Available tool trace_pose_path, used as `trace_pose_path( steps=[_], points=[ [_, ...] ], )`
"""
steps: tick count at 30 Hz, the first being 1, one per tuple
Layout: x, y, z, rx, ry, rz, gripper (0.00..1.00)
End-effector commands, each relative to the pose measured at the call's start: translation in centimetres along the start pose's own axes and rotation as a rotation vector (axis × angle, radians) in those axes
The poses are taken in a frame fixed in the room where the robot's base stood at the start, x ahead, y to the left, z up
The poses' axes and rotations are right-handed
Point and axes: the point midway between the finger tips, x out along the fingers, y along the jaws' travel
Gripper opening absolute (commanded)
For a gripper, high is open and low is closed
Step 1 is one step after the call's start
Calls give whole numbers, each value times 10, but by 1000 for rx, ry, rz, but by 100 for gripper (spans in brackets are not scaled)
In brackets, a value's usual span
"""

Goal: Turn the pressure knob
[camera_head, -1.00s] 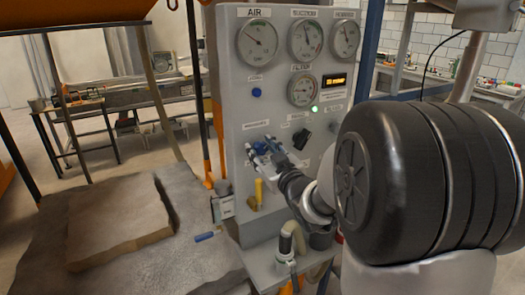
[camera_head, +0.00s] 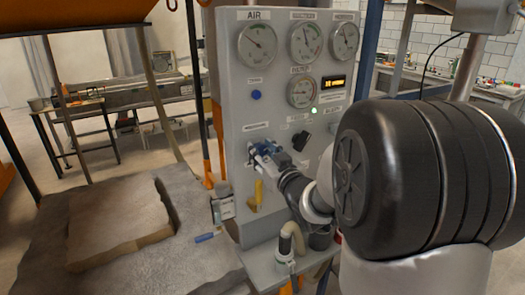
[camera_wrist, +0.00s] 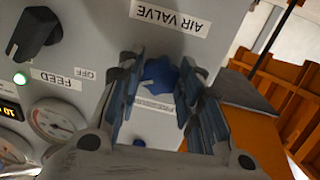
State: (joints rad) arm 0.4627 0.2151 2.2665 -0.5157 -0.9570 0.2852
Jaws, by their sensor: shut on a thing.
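A blue knob (camera_wrist: 160,75) sits on the grey control panel (camera_head: 232,170). In the wrist view, which shows the panel upside down, it lies between the two fingers of my gripper (camera_wrist: 160,82). My gripper is shut on it from both sides. The small label beside the knob is too blurred to read. In the head view, my gripper (camera_head: 263,153) reaches the panel from the lower right, and its fingers mostly hide the knob.
A yellow lever (camera_head: 258,193) hangs just below my gripper, near the "AIR VALVE" label (camera_wrist: 170,15). A black feed knob (camera_head: 300,140) and green light (camera_head: 314,110) are to the right. Gauges (camera_head: 257,44) are above. A rock slab (camera_head: 115,220) lies at left.

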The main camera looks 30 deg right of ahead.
Motion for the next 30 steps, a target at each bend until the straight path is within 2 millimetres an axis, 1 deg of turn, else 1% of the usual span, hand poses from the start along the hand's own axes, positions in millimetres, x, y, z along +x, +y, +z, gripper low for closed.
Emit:
trace_pose_path(
  steps=[6, 30],
  points=[
    [0, 0, -3, 203, -17, -5, 10],
    [0, 2, -4, 961, -78, -20, 10]
  ],
)
